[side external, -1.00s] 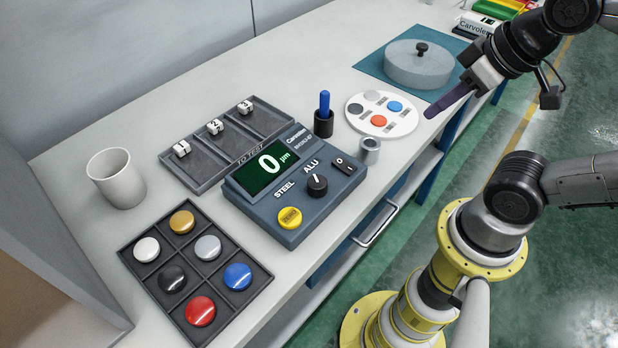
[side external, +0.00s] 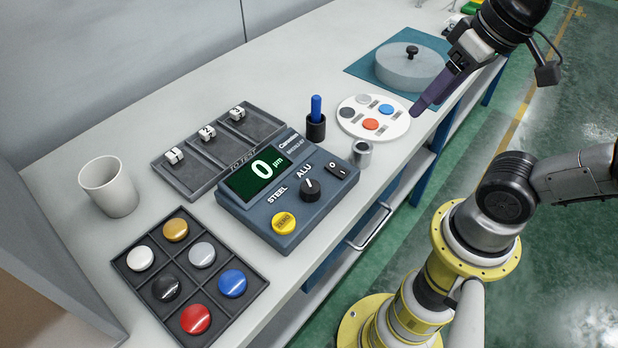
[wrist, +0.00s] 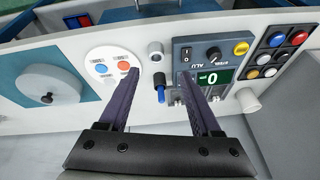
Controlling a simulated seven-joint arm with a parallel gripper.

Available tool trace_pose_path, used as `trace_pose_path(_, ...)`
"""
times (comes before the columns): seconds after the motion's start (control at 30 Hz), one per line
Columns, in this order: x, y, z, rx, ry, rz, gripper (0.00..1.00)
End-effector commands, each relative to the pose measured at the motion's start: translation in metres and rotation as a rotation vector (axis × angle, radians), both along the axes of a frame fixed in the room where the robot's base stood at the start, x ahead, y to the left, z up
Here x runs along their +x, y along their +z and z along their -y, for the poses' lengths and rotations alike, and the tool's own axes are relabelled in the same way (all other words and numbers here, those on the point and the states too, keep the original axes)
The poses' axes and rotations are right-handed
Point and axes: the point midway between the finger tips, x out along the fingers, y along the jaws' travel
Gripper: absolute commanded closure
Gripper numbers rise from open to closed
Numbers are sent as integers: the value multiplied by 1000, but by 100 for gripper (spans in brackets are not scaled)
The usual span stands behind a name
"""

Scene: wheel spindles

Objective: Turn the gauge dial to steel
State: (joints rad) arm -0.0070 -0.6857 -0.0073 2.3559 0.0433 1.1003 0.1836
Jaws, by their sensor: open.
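The gauge (side external: 262,222) is a blue-grey box on the bench, its green display reading 0 µm. Its black dial (side external: 310,190) sits between the STEEL and ALU labels, and its white mark appears to point towards ALU. The dial also shows in the wrist view (wrist: 213,54). My gripper (side external: 418,108) is in the air near the round white plate, to the right of the gauge and well apart from the dial. In the wrist view its two dark purple fingers (wrist: 160,74) are spread with nothing held.
A yellow zero button (side external: 284,223) and a black rocker switch (side external: 343,169) flank the dial. A blue pen in a black holder (side external: 316,128) and a metal cylinder (side external: 362,154) stand close by. The white plate (side external: 349,128) holds coloured discs. A lidded grey dish (side external: 409,70) is behind.

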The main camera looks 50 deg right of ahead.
Motion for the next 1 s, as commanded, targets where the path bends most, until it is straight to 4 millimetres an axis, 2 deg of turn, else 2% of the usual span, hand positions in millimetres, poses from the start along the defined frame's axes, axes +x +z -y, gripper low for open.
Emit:
trace_pose_path(0.2, 32, 33, -20, 83, -71, -175, 24)
trace_pose_path(0.33, 60, 45, -38, 115, -100, -300, 24)
trace_pose_path(0.47, 91, 49, -59, 128, -115, -427, 24)
trace_pose_path(0.63, 132, 37, -89, 120, -112, -581, 24)
trace_pose_path(0.8, 164, 11, -117, 95, -76, -687, 24)
trace_pose_path(0.9, 174, -7, -128, 79, -62, -724, 24)
trace_pose_path(1.0, 175, -19, -133, 65, -54, -755, 24)
